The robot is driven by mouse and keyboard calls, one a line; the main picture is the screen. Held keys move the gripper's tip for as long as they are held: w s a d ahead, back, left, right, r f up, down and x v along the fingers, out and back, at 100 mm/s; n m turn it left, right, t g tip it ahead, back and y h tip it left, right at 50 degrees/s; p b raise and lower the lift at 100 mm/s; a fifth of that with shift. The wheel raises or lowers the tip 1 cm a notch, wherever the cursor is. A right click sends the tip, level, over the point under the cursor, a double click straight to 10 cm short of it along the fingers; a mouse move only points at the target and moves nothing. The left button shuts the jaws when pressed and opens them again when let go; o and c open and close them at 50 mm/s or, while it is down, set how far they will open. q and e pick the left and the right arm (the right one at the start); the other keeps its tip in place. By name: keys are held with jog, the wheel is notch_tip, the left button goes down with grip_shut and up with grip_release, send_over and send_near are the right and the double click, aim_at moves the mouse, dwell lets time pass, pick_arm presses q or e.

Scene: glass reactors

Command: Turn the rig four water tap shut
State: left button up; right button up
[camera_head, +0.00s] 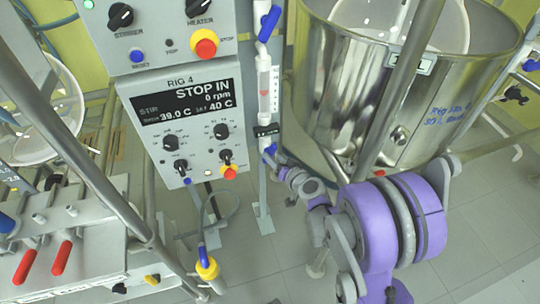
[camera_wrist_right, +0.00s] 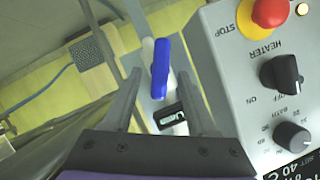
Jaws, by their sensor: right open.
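A small blue lever tap (camera_head: 270,150) sits low on the clear tube beside the Rig 4 box (camera_head: 185,120), just under a small black label (camera_head: 266,131). My right gripper (camera_head: 283,160) is at this tap, coming from the lower right; its tips are small and partly hidden there. In the right wrist view the blue lever (camera_wrist_right: 160,68) lies between the two spread fingers of the gripper (camera_wrist_right: 157,78), with gaps showing on both sides. The lever looks roughly in line with the pale pipe behind it. My left gripper is out of view.
A second blue lever (camera_head: 268,22) is at the tube's top. A steel vessel (camera_head: 405,85) stands close right.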

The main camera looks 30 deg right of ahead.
aim_at(272, 155)
jog(key=shift+x, duration=1.7)
grip_shut()
